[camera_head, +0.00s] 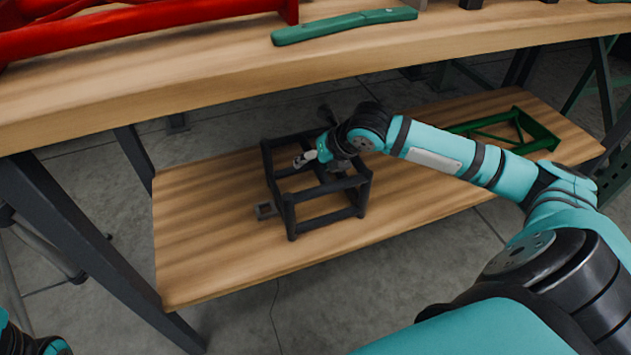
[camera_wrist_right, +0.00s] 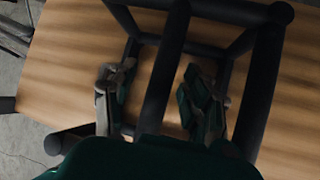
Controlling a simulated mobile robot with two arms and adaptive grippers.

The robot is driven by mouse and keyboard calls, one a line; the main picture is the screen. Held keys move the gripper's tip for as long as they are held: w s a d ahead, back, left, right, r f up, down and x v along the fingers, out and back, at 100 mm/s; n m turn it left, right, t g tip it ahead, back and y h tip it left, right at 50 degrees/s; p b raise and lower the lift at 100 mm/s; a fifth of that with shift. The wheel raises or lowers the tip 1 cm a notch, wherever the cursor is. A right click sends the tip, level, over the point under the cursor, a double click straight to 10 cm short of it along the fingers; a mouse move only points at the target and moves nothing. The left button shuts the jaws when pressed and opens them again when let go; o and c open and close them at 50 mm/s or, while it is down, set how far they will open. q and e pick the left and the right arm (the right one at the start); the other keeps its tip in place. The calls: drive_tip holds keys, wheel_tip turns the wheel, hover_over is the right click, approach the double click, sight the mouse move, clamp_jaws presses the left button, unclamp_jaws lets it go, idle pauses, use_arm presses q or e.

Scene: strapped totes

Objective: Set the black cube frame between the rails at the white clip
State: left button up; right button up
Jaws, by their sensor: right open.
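The black cube frame (camera_head: 290,217) stands upright on the lower wooden shelf, left of its middle. My right gripper (camera_head: 313,158) is at the top of the frame, reaching in from the right. In the right wrist view, the open fingers of the right gripper (camera_wrist_right: 160,88) stand on either side of one dark bar of the cube frame (camera_wrist_right: 166,68), with gaps visible on both sides. Red rails (camera_head: 150,18) lie on the upper table at the back left. I cannot make out a white clip. My left gripper is out of view.
The lower shelf (camera_head: 200,255) has bare wood left of the frame. A green frame (camera_head: 530,130) lies at the shelf's right. The upper table (camera_head: 200,85) overhangs behind, with a green bar (camera_head: 340,26).

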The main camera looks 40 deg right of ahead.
clamp_jaws()
idle(0.3)
drive_tip(key=shift+w+r, duration=0.1)
drive_tip(key=shift+r, duration=0.1)
drive_tip(key=shift+r, duration=0.2)
